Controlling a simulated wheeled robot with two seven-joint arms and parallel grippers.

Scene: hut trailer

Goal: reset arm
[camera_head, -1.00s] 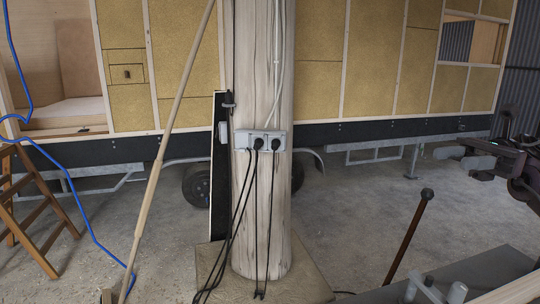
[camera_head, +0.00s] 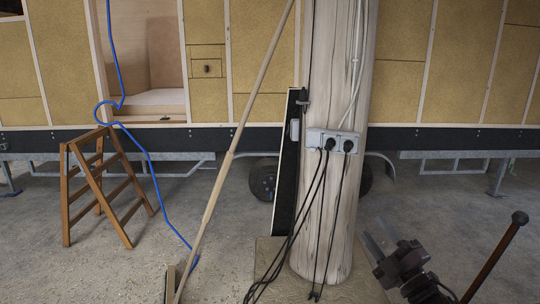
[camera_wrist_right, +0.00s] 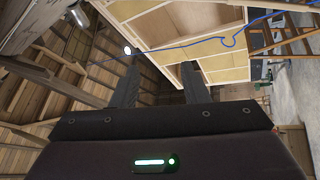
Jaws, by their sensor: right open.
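My right gripper (camera_head: 376,243) is in the lower right of the head view, in front of the concrete floor and just right of the wooden post. Its two fingers stand apart with nothing between them. In the right wrist view, the dark fingers of the right gripper (camera_wrist_right: 156,80) also stand apart and empty, with the timber roof and a panelled wall behind. My left gripper is not in view.
A round wooden post (camera_head: 332,215) with a socket box (camera_head: 333,141) and hanging black cables stands close by. A wooden pole (camera_head: 230,155) leans left of it. A wooden stepladder (camera_head: 100,185), blue hose (camera_head: 150,165) and dark-handled stick (camera_head: 495,255) are near.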

